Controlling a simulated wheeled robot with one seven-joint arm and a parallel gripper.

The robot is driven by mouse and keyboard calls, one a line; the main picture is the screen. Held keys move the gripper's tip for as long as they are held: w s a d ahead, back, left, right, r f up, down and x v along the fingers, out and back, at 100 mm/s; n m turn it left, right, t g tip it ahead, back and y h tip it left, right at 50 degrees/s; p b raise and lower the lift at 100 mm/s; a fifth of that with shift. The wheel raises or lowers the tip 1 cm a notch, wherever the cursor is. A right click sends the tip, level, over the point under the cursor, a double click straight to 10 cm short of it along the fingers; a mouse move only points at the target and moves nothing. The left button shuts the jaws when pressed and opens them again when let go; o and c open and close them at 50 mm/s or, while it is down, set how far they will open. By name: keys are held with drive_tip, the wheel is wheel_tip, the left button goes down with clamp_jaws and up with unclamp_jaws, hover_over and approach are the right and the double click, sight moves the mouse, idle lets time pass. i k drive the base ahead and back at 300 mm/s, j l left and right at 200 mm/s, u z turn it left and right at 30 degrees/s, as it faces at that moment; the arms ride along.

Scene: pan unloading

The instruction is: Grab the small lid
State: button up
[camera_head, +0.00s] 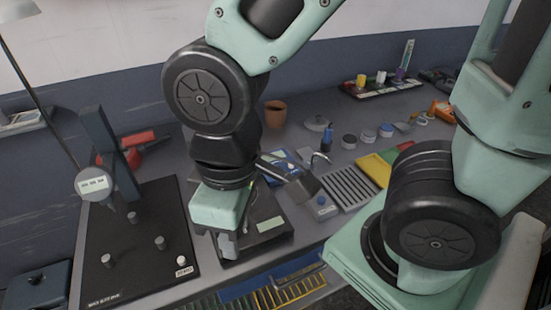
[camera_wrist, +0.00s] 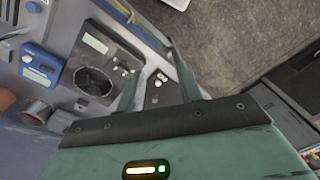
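A small round grey lid-like piece with a raised knob (camera_head: 318,123) lies at the back of the bench, right of the terracotta pot; I cannot be sure it is the small lid. My gripper (camera_head: 228,246) points down over the black device (camera_head: 270,224) at the bench front, well left of and nearer than that piece. The black device there shows a dark round plate (camera_wrist: 93,81) and a pale display. My arm hides part of the bench.
A terracotta pot (camera_head: 275,113) and several small jars (camera_head: 368,136) stand at the back. A ribbed grey tray (camera_head: 350,188) lies right of the gripper. A dark stand with pegs (camera_head: 134,245) is at left. Bare bench shows around the lid-like piece.

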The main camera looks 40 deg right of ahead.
sight(317, 123)
drive_tip(key=i+l+z, duration=0.15)
drive_tip(key=l+z, duration=0.15)
drive_tip(key=z, duration=0.15)
drive_tip(key=i+l+z, duration=0.2)
drive_tip(key=z, duration=0.2)
drive_tip(key=i+l+z, duration=0.25)
drive_tip(key=z, duration=0.2)
